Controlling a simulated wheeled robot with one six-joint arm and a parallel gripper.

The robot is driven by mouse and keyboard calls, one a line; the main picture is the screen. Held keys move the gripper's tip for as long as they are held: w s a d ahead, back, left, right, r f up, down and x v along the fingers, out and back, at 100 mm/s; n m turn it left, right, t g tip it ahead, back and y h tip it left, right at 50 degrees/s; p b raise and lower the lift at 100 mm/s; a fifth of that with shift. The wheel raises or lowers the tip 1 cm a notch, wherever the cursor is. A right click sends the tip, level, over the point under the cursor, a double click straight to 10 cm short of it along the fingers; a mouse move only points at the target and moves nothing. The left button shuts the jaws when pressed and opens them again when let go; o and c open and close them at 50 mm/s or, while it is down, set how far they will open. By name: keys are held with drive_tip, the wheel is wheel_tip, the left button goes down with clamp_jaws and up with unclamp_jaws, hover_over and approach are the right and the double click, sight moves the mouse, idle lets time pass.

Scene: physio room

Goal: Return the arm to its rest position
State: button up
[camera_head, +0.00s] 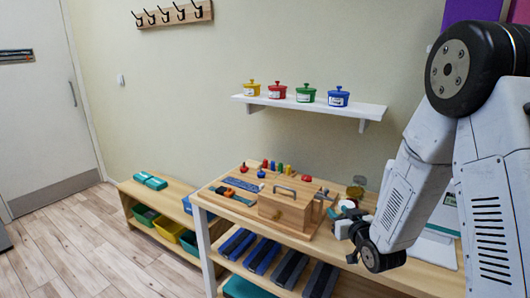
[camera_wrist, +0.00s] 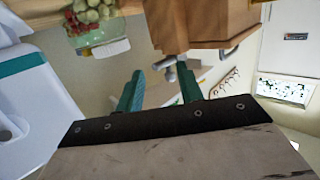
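My arm comes in from the right side of the head view and bends down to the wooden table (camera_head: 400,276). My gripper (camera_head: 344,224) is low at the table's right part, just right of a wooden box with a grey handle (camera_head: 283,207). In the wrist view my gripper's two green fingers (camera_wrist: 161,74) stand apart, with no object clearly held between them. A grey metal fitting on a wooden block (camera_wrist: 196,22) shows near the fingertips. I cannot tell whether they touch it.
Coloured pegs, a red knob and flat pieces lie on the table's board (camera_head: 222,192). A wall shelf (camera_head: 310,104) holds several coloured pots. A low bench (camera_head: 160,194) stands left. Floor (camera_head: 85,245) is clear at left.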

drive_tip(key=s+f+g, duration=0.1)
drive_tip(key=f, duration=0.1)
drive_tip(key=d+f+g, duration=0.1)
drive_tip(key=f, duration=0.1)
drive_tip(key=s+f+g+h, duration=0.1)
drive_tip(key=f+g, duration=0.1)
drive_tip(key=shift+s+d, duration=0.15)
drive_tip(key=shift+s, duration=0.2)
drive_tip(key=shift+s+d+f+m+g+h, duration=0.15)
drive_tip(key=shift+s+f+g, duration=0.05)
drive_tip(key=shift+s+g, duration=0.35)
drive_tip(key=shift+s+d+f+m+g+h, duration=0.15)
drive_tip(key=shift+s+g, duration=0.3)
drive_tip(key=shift+s, duration=0.15)
drive_tip(key=s+a+r+g, duration=0.1)
drive_tip(key=s+r+g, duration=0.2)
drive_tip(key=s+r, duration=0.5)
drive_tip(key=s+a+r+g, duration=0.1)
drive_tip(key=s+r, duration=0.6)
drive_tip(key=s, duration=0.7)
drive_tip(key=s+a+r+m+g, duration=0.1)
drive_tip(key=s+r+g, duration=0.3)
drive_tip(key=s+r, duration=0.4)
drive_tip(key=shift+s+r+g+h, duration=0.3)
drive_tip(key=shift+s, duration=1.6)
drive_tip(key=shift+a, duration=0.1)
